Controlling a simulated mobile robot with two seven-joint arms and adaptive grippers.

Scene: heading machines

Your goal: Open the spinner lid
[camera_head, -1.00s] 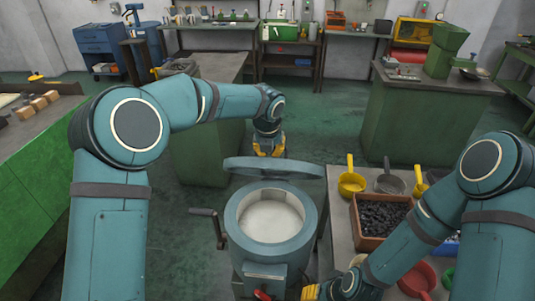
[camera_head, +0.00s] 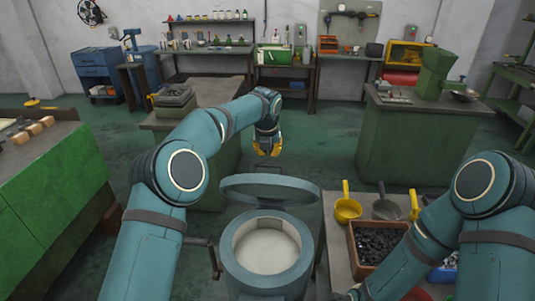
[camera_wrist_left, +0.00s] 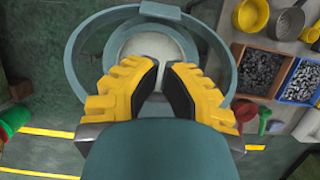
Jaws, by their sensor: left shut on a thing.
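The spinner (camera_head: 237,275) is a blue-grey drum with a pale, open inside, at the lower middle of the head view. Its ring-shaped lid (camera_head: 237,181) stands raised and tilted above the drum; it also shows in the left wrist view (camera_wrist_left: 73,62). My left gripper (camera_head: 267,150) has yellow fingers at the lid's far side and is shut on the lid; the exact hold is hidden. In the left wrist view its fingers (camera_wrist_left: 163,75) are close together with a narrow gap. My right arm comes in from the right, its gripper out of sight.
A table right of the spinner holds a brown bin of dark pieces (camera_head: 375,243), a yellow scoop (camera_head: 347,208) and a grey scoop (camera_head: 386,208). A crank handle (camera_head: 214,260) sticks out left of the drum. A green cabinet (camera_head: 410,140) stands behind right.

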